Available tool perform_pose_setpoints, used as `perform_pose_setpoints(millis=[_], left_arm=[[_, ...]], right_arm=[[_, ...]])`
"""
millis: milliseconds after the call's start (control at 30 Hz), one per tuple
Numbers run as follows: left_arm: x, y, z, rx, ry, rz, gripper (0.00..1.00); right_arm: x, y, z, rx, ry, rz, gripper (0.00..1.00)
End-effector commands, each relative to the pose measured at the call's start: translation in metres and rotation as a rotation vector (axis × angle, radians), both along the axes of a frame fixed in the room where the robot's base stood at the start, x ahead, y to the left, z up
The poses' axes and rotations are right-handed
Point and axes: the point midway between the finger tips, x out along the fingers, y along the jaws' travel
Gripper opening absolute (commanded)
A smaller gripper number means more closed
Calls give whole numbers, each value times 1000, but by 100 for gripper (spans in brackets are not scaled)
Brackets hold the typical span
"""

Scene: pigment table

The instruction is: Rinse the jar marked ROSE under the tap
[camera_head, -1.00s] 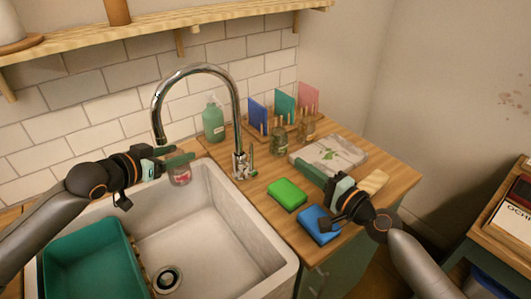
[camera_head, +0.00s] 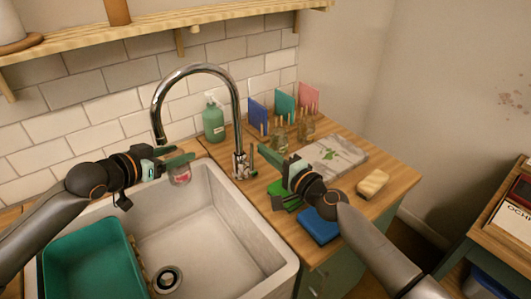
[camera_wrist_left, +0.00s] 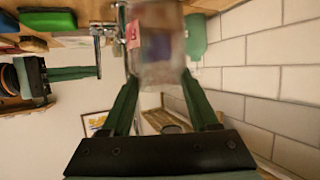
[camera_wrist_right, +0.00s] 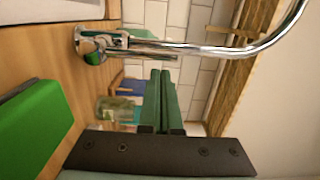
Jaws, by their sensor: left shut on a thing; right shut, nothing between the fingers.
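A small clear glass jar (camera_head: 180,176) with a reddish label hangs in my left gripper (camera_head: 178,160), over the back part of the sink. It fills the top of the left wrist view (camera_wrist_left: 157,50); its label cannot be read. The chrome tap (camera_head: 237,115) arches over the sink's back edge. Its spout end is above and slightly left of the jar in the head view, and no water shows. My right gripper (camera_head: 268,152) is shut and empty, just right of the tap's base and handle (camera_head: 253,163). The tap also shows in the right wrist view (camera_wrist_right: 200,48).
A white sink (camera_head: 220,225) holds a teal tub (camera_head: 85,262) at left. A green soap bottle (camera_head: 213,122), glass jars (camera_head: 307,127) and coloured cards (camera_head: 285,104) stand behind. A green sponge (camera_wrist_right: 35,125), a blue sponge (camera_head: 320,228) and a tan block (camera_head: 373,183) lie on the counter.

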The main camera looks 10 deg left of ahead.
Motion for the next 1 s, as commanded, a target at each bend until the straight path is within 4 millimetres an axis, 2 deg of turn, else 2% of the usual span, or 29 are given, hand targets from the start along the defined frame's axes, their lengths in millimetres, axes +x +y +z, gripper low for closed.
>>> perform_pose_setpoints(millis=[467,1000], left_arm=[[0,0,1,0,-1,0,0],[0,0,1,0,-1,0,0]], right_arm=[[-2,2,0,-5,-5,0,0],[-15,15,1,-169,-196,0,0]])
